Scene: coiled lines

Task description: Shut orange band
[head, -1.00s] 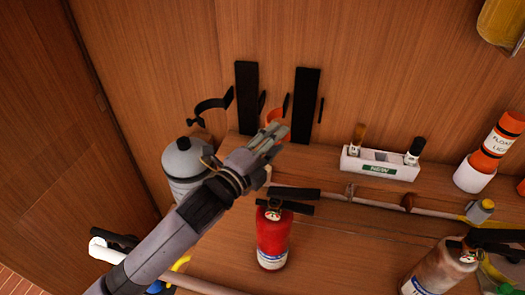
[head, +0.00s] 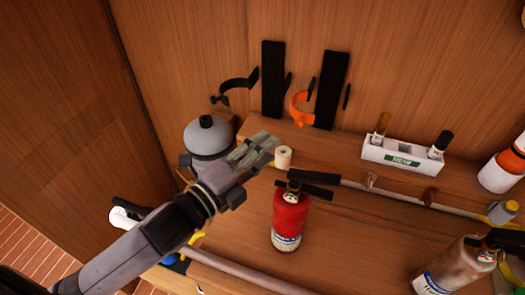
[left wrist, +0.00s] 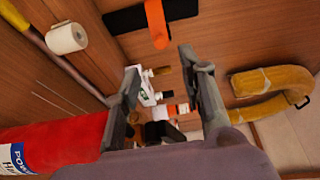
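The orange band (head: 299,105) is a curved strap at the black bracket plate (head: 330,92) on the wooden wall. It bows out to the left and looks open, with nothing inside it. It also shows as an orange strip across a black plate in the left wrist view (left wrist: 156,24). My left gripper (head: 263,146) is below and left of the band, apart from it. In the left wrist view its two fingers (left wrist: 160,63) are spread with nothing held between them. My right gripper is not in view.
A grey bottle (head: 208,138) stands behind my left arm. A red extinguisher (head: 289,218) and a white roll (head: 283,157) are close right of the gripper. A black band (head: 236,86) sticks out left of the orange one. A white holder (head: 403,157) stands right.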

